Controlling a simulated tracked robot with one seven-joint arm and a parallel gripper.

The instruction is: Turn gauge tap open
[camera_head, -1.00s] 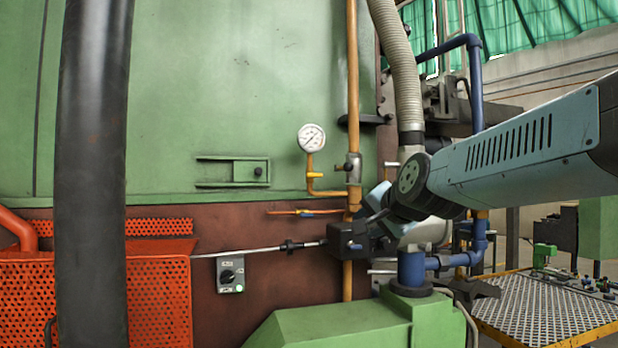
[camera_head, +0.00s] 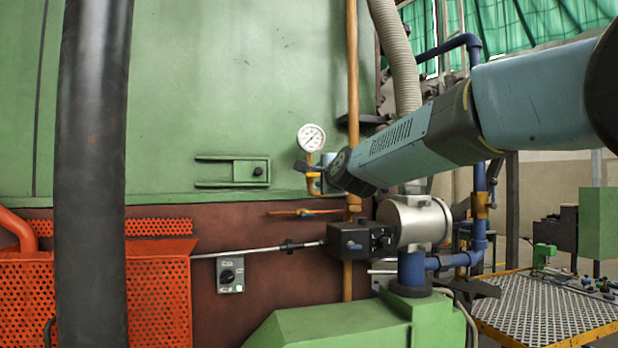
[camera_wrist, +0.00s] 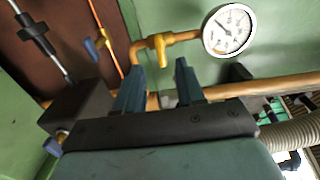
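The pressure gauge (camera_head: 311,138) has a round white dial and stands on a thin orange pipe on the green wall. It also shows at the top of the wrist view (camera_wrist: 228,28). The yellow gauge tap (camera_wrist: 160,46) sits on that pipe just below the gauge, its handle crosswise to the pipe. In the head view my gripper (camera_head: 316,168) is at the tap and partly covers it. In the wrist view my gripper (camera_wrist: 157,78) has two blue fingers spread apart, with nothing between them; the tap appears just beyond the fingertips. Contact cannot be told.
A vertical orange pipe (camera_head: 352,80) runs right of the gauge. A thin orange pipe with a blue-handled valve (camera_wrist: 90,47) is close by. Below are a black box (camera_head: 347,240) and a silver cylinder (camera_head: 418,222). A dark column (camera_head: 92,170) stands at left.

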